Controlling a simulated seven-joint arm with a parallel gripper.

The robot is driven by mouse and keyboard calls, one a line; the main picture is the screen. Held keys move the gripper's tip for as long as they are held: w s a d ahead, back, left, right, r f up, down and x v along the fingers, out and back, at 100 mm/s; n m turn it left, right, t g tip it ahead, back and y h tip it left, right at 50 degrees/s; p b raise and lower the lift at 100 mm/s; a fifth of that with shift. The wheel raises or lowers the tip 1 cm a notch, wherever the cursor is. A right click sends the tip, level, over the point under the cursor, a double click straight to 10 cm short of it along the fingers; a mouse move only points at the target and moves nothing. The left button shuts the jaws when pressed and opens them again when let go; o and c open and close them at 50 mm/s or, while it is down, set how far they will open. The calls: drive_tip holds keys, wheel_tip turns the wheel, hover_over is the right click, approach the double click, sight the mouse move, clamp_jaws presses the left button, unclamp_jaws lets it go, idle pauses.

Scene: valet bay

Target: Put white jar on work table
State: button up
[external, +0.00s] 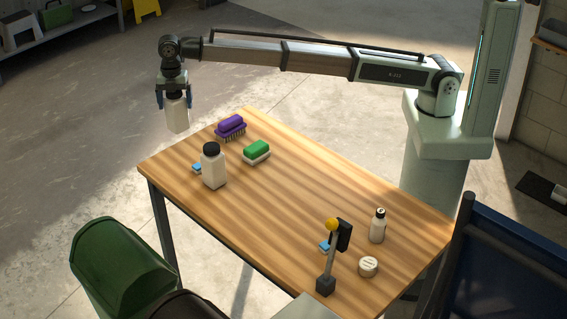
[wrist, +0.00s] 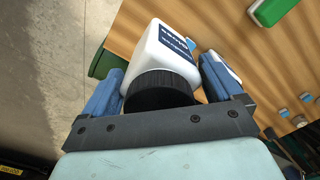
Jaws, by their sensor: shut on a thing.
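My gripper (external: 175,102) is shut on a white jar (external: 177,119) and holds it in the air, outside the far left edge of the work table (external: 310,190) in the external view. In the wrist view the held jar (wrist: 160,48) has a black ribbed lid and a dark blue label. It sits between the two blue fingers of my gripper (wrist: 160,72), lid towards the palm. A similar white jar (external: 214,172) with a black lid stands upright on the table near its left end.
A purple brush (external: 231,124) and a green brush (external: 257,150) lie behind the standing jar. A small bottle (external: 378,226), a round white tub (external: 368,266) and a post with a yellow knob (external: 332,226) stand at the right end. The table's middle is clear. A green bin (external: 118,265) stands at lower left.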

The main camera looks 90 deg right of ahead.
wheel_tip(320, 180, down, 13)
idle(0.8)
drive_tip(key=shift+f, duration=0.2)
drive_tip(key=o, duration=1.1)
wheel_tip(320, 180, up, 12)
drive_tip(key=shift+r, duration=0.15)
